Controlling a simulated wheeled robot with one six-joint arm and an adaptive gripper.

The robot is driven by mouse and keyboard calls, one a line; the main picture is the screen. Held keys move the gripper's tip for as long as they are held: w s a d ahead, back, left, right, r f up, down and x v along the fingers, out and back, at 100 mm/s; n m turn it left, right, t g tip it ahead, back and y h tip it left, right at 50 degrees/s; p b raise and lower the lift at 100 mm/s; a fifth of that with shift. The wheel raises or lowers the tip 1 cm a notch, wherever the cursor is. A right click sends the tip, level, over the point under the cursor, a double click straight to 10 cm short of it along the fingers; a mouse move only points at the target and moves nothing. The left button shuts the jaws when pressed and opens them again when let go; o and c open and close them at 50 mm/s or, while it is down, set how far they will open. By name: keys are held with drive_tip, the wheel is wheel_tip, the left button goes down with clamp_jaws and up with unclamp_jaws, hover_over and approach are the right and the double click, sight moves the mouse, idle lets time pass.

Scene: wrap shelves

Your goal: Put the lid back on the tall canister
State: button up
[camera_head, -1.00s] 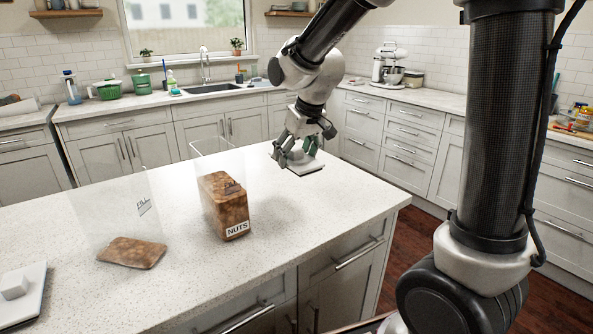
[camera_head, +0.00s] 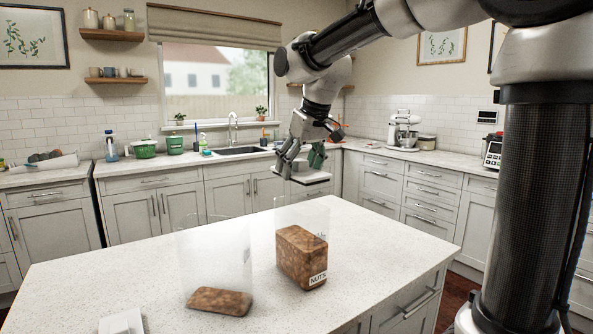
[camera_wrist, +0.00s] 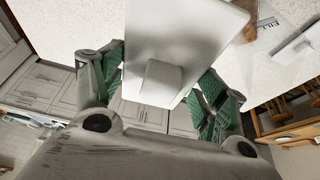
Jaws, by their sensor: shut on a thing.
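My gripper (camera_head: 301,163) is shut on a pale grey flat lid (camera_head: 312,179), which it holds above the far side of the island. In the wrist view the square knob of this lid (camera_wrist: 161,82) lies between the green finger pads. A clear canister labelled NUTS (camera_head: 303,257) stands upright on the island, open-topped, with brown contents filling much of it. The lid is above and behind it in the head view, apart from it. A second clear canister (camera_head: 218,300), with a low layer of brown contents, stands to its left, also open-topped.
Another pale lid with a knob (camera_head: 122,322) lies on the island (camera_head: 80,285) at the front left, cut off by the frame. The island's right part is clear. Back counters hold a sink (camera_head: 243,150), a green pot (camera_head: 144,149) and a stand mixer (camera_head: 403,130).

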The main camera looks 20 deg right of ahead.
drive_tip(key=shift+s+d+f, duration=0.1)
drive_tip(key=shift+f, duration=2.85)
drive_tip(key=shift+f, duration=0.7)
drive_tip(key=o, duration=1.1)
drive_tip(key=shift+o, duration=0.3)
drive_tip(key=shift+r, duration=3.5)
